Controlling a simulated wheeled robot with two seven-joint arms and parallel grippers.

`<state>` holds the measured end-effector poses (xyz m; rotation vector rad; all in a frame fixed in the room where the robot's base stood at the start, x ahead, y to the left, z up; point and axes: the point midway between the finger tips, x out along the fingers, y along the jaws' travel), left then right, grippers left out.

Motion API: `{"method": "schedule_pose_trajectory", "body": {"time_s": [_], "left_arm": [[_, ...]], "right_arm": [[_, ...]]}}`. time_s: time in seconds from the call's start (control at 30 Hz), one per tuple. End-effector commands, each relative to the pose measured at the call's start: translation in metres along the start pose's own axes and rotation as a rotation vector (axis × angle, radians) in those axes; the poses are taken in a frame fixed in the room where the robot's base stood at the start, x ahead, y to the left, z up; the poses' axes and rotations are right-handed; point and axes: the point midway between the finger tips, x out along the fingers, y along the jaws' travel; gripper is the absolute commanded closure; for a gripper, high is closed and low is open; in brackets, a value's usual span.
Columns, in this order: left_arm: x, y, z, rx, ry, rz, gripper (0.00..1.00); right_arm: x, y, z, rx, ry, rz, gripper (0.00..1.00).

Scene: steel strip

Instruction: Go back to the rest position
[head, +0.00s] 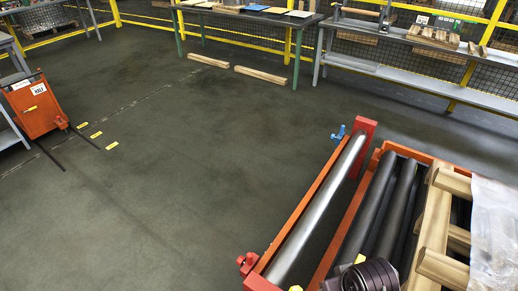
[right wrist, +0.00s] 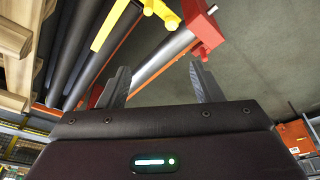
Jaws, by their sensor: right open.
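My right gripper (right wrist: 158,68) shows in the right wrist view with its two dark fingers apart. Nothing is visible between the fingers. Beyond them in the picture are a steel roller (right wrist: 165,58) and a red end block (right wrist: 206,34); I cannot tell how far off these are. In the head view the gripper's fingers do not show. A dark round part at the bottom edge there may be my own arm. My left gripper is in neither view.
In the head view, the orange roller frame (head: 375,165) with a steel roller (head: 320,205) and wooden slats (head: 435,232) fills the lower right. An orange cart (head: 38,108) stands left. A workbench (head: 255,17) and shelf (head: 430,86) line the back. The middle floor (head: 190,150) is clear.

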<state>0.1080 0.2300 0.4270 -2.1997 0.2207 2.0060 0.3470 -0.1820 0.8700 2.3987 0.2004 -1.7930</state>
Motion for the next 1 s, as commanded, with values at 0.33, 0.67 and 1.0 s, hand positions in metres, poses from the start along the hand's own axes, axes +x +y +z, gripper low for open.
{"method": "schedule_pose_trajectory", "body": {"time_s": [0.33,0.67,1.0], "left_arm": [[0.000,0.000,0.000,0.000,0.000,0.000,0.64],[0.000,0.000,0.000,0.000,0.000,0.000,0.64],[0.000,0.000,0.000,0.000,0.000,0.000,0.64]], "right_arm": [[-0.033,0.009,0.014,0.023,0.018,0.008,0.41],[0.040,0.006,0.021,0.020,-0.009,0.003,0.41],[0.171,0.000,0.068,0.012,-0.062,-0.006,0.41]]}}
